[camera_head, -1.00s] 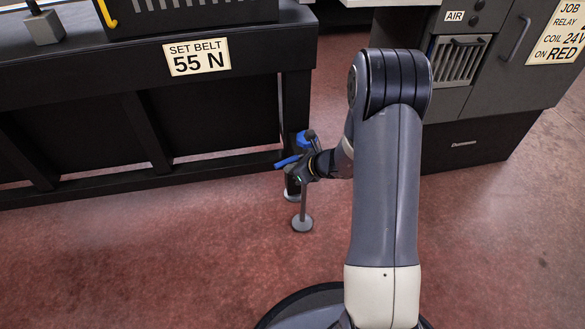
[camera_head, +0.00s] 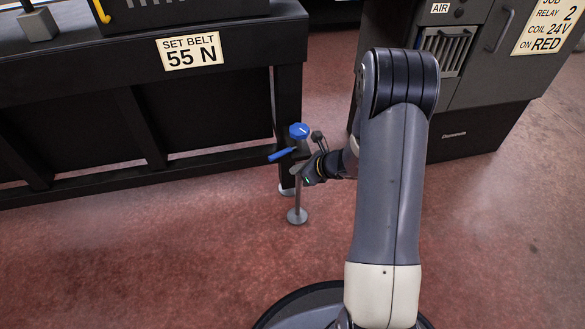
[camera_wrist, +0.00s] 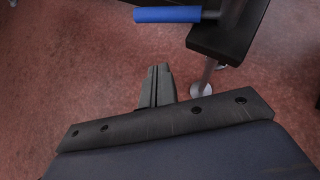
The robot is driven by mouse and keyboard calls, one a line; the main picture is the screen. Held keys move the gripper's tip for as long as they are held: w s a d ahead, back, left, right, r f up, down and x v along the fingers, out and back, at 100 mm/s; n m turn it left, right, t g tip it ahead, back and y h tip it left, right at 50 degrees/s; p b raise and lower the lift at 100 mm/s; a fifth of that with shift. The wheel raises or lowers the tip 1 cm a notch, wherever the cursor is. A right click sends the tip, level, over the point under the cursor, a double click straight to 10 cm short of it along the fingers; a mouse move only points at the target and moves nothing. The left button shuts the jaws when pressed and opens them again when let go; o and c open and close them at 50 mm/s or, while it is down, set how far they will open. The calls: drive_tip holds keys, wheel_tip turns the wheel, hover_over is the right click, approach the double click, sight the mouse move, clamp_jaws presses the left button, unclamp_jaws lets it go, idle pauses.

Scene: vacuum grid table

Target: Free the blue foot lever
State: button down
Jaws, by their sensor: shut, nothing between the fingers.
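The blue foot lever (camera_head: 282,154) sticks out to the left from a dark bracket low at the table's corner leg. A blue round knob (camera_head: 299,131) sits just above it. In the wrist view the blue lever (camera_wrist: 168,15) lies across the top, joined at its right end to the dark bracket (camera_wrist: 228,35). A grey metal foot (camera_head: 297,214) on a thin rod stands on the floor below. My gripper (camera_wrist: 158,72) is shut and empty. In the wrist view its fingertips are below the lever, with floor visible between them. In the head view my gripper is close to the bracket.
The black table (camera_head: 140,95) with a "SET BELT 55 N" sign (camera_head: 190,51) fills the left. A dark cabinet (camera_head: 465,120) stands at the right. The reddish floor (camera_head: 180,260) in front is clear.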

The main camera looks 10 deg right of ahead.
drive_tip(key=s+d+r+p, duration=0.2)
drive_tip(key=s+r+p, duration=0.1)
drive_tip(key=s+r, duration=0.3)
drive_tip(key=shift+s+d+r, duration=0.2)
drive_tip(key=shift+s+d, duration=0.15)
drive_tip(key=shift+s, duration=0.2)
